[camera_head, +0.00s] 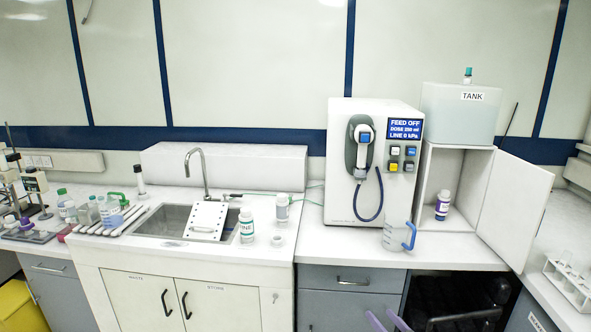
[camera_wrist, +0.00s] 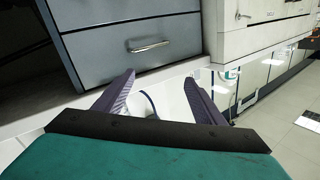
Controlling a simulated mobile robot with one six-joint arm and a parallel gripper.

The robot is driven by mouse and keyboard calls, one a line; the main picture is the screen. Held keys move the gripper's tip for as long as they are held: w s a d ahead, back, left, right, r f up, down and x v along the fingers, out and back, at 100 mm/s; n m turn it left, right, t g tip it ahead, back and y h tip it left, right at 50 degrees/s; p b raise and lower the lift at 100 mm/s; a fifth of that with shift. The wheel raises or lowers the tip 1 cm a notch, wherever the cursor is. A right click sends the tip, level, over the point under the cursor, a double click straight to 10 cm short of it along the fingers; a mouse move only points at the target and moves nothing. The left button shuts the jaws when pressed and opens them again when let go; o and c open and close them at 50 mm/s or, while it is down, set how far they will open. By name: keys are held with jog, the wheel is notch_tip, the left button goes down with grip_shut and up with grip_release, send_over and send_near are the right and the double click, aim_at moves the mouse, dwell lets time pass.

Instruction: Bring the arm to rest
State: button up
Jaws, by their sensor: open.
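My gripper (camera_head: 388,318) shows at the bottom edge of the head view as two purple fingers, in front of the counter and below the clear jug. In the wrist view my gripper (camera_wrist: 160,77) has its two purple fingers spread apart with nothing held between them. A grey drawer front (camera_wrist: 130,45) with a metal handle lies beyond the fingers. The rest of my arm is out of the head view.
A clear jug with a blue handle (camera_head: 393,237) stands near the counter's front edge, before the white dispenser (camera_head: 340,190). An open cabinet door (camera_head: 515,210) juts out at right. Bottles stand around the sink (camera_head: 165,221). Free floor (camera_wrist: 285,140) shows in the wrist view.

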jog(key=s+a+f+m+g+h, duration=0.2)
jog(key=s+a+f+g+h, duration=0.15)
jog(key=f, duration=0.75)
jog(key=s+a+f+m+g+h, duration=0.2)
jog(key=s+a+f+h, duration=0.15)
jog(key=f, duration=0.75)
jog(key=s+a+f+g+h+b, duration=0.1)
jog(key=s+f+g, duration=0.45)
jog(key=s, duration=0.65)
jog(key=s+a+f+g, duration=0.1)
jog(key=s+f+g, duration=0.45)
jog(key=s, duration=0.55)
jog(key=s+a+r+n+g, duration=0.1)
jog(key=s+g, duration=0.2)
jog(key=s, duration=0.4)
jog(key=s+a+r+n+g+y, duration=0.1)
jog(key=s+a+n+g, duration=0.1)
jog(key=s, duration=0.5)
jog(key=shift+s+a+r+n+g+y, duration=0.2)
jog(key=shift+r+n+g+y, duration=0.1)
jog(key=shift+g, duration=0.15)
jog(key=shift+c, duration=0.4)
